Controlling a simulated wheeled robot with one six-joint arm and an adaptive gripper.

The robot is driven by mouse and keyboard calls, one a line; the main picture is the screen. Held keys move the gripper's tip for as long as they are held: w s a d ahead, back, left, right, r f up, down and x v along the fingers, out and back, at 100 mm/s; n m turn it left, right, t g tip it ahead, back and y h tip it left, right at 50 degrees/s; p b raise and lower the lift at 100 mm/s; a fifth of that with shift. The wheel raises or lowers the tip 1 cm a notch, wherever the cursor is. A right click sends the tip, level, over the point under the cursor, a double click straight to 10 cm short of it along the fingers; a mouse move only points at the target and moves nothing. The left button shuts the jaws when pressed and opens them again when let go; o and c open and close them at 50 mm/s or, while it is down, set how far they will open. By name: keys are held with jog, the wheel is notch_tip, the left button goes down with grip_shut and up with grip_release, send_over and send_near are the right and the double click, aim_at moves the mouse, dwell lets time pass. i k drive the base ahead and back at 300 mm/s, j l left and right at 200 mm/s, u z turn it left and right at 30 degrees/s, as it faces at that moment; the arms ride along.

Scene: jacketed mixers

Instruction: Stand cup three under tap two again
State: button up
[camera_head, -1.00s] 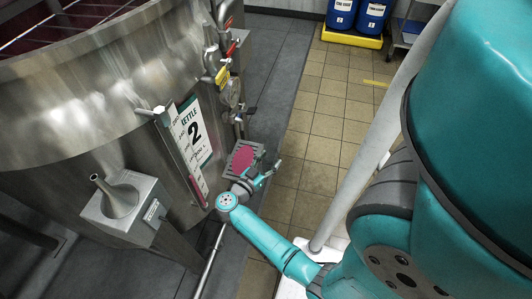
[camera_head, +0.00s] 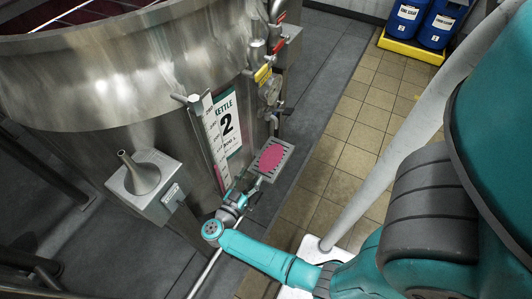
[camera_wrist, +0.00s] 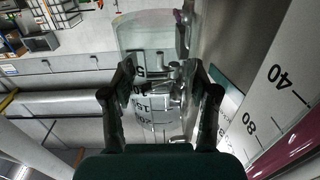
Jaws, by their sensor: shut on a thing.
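A clear cup (camera_wrist: 155,112) with dark volume markings stands between the two fingers of my gripper (camera_wrist: 158,85) in the wrist view; the gripper is shut on it. In the head view my gripper (camera_head: 246,191) is low beside kettle two (camera_head: 235,150), just off the near left corner of the grated drip tray (camera_head: 284,168). The cup is too small and clear to make out there. A pink-red round patch (camera_head: 271,157) lies on the tray. Tap two appears to be the fitting (camera_head: 272,115) above the tray; its outlet is not clear.
A steel box with a funnel (camera_head: 143,178) stands left of my gripper. Valves with red handles (camera_head: 279,45) and a yellow tag (camera_head: 262,73) rise above the tray. Blue drums (camera_head: 408,20) stand far back. The tiled floor (camera_head: 345,135) right of the tray is clear.

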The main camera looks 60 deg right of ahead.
aim_at(274, 152)
jog(key=l+u, duration=0.35)
jog(key=l, duration=0.35)
jog(key=k+l+u, duration=0.2)
jog(key=l+u, duration=0.2)
jog(key=l, duration=0.3)
jog(key=k+l+u, duration=0.35)
jog(key=l, duration=0.3)
jog(key=k+l+u, duration=0.2)
jog(key=l+u, duration=0.15)
jog(key=l, duration=0.25)
jog(key=k+l+u, duration=0.75)
jog(key=k+l, duration=0.05)
jog(key=l, duration=0.1)
